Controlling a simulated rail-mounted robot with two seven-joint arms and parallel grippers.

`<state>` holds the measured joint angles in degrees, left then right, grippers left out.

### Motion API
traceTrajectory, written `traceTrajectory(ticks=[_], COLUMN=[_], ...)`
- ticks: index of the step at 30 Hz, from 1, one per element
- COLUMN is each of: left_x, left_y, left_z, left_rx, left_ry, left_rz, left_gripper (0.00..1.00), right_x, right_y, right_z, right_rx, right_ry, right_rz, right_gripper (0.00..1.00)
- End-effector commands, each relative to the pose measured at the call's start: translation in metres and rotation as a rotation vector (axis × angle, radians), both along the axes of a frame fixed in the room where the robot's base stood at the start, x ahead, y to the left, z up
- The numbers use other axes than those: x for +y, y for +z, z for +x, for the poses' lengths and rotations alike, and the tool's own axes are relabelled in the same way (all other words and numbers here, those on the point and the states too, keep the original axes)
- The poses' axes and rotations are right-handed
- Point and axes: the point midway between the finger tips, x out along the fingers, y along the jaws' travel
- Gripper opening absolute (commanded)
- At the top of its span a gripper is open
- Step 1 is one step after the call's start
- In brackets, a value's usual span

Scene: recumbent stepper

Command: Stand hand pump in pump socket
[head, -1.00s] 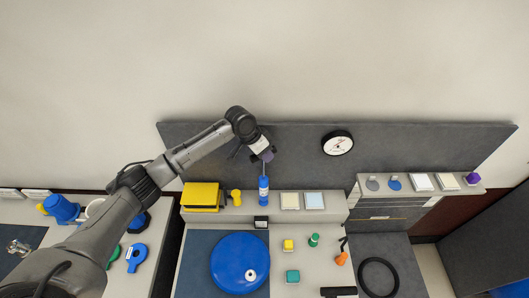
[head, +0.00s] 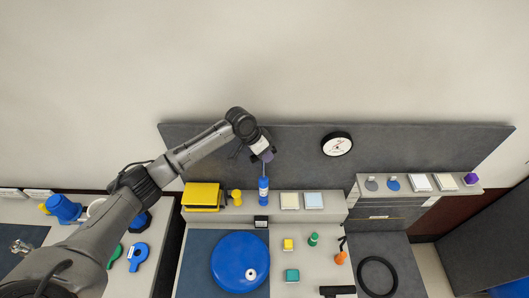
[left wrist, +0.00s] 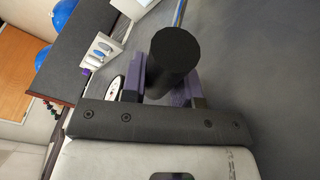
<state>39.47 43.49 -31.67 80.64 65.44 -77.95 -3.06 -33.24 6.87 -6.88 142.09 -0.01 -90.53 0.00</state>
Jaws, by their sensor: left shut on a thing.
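The hand pump (head: 263,188) has a blue body with a light band and a thin rod rising from it. It stands upright in the head view at the grey shelf, between a yellow knob and pale square pads. My left gripper (head: 264,157) is above it, shut on the pump's top end. In the left wrist view a black cylindrical handle (left wrist: 174,60) sits between the purple fingers of the left gripper (left wrist: 172,85). A small black block with a pale face (head: 261,221) is just below the pump; I cannot tell if it is the pump socket. My right gripper is not in view.
A yellow box (head: 201,196) and yellow knob (head: 237,197) are left of the pump, pale pads (head: 290,201) right. A dark back panel (head: 420,148) with a round gauge (head: 337,144) rises behind. A blue disc (head: 238,262) lies in front.

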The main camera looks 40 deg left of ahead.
Motion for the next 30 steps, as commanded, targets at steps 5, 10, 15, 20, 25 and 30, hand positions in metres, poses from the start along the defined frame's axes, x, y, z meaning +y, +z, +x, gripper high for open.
traceTrajectory(ticks=[5, 10, 15, 20, 25, 30], left_x=[-0.0001, -0.0001, -0.0001, -0.0001, -0.0001, -0.0001], left_y=[0.0005, 0.0006, 0.0008, 0.0017, 0.0033, 0.0050], left_z=[0.0002, 0.0003, 0.0003, 0.0004, 0.0004, 0.0004], left_rx=[-0.001, -0.001, -0.002, -0.002, -0.001, -0.001], left_ry=[0.000, 0.000, 0.000, 0.000, 0.000, 0.000], left_rz=[0.000, 0.000, -0.001, -0.001, 0.000, 0.000], left_gripper=[0.00, 0.00, 0.00, 0.00, 0.00, 0.00], right_x=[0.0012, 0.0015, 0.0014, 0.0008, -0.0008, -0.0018], right_y=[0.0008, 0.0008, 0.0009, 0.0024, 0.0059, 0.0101], right_z=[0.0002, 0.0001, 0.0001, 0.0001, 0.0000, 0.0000], right_rx=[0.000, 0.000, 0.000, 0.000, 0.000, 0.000], right_ry=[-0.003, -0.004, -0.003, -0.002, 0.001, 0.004], right_rz=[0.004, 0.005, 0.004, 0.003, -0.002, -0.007], right_gripper=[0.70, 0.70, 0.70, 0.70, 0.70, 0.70])
